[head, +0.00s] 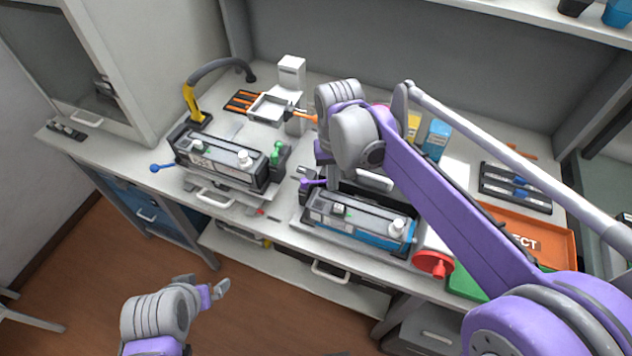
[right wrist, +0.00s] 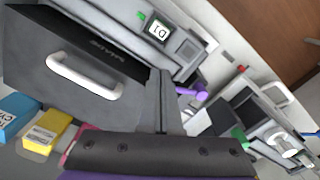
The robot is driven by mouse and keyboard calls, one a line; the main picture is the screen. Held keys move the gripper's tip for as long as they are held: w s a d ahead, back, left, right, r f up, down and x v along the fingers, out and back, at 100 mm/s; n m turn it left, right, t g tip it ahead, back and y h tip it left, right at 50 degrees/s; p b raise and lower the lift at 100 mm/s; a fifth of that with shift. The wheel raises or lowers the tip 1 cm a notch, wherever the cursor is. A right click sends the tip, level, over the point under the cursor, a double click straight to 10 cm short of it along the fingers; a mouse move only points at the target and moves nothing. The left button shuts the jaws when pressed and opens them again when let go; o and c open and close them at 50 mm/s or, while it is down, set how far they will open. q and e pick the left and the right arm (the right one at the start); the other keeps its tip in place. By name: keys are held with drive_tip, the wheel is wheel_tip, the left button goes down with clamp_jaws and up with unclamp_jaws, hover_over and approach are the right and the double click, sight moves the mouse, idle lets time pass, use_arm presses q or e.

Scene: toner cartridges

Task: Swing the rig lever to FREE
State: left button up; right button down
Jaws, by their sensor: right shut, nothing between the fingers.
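Two rigs hold cartridges on the bench. The left rig (head: 215,192) has a lever with a blue ball (head: 155,168) sticking out to its left and a green clamp (head: 278,153) at its right end. The right rig (head: 350,232) has a purple lever (head: 306,183) at its left end; a purple knob (right wrist: 196,92) also shows in the right wrist view. No FREE marking is readable. My right gripper (head: 326,168) is shut and empty, beside the purple lever, partly hidden by its arm; contact is unclear. My left gripper (head: 215,290) hangs in front of the bench, away from the rigs.
Blue (head: 436,138) and yellow boxes are at the back. A red funnel-like part (head: 432,264) and an orange tray (head: 555,245) lie to the right.

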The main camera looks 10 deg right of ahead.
drive_tip(key=shift+w, duration=0.2)
drive_tip(key=shift+w+d, duration=0.2)
drive_tip(key=shift+w, duration=0.25)
drive_tip(key=shift+w+d, duration=0.15)
drive_tip(key=shift+w, duration=0.45)
idle(0.3)
drive_tip(key=shift+w, duration=0.35)
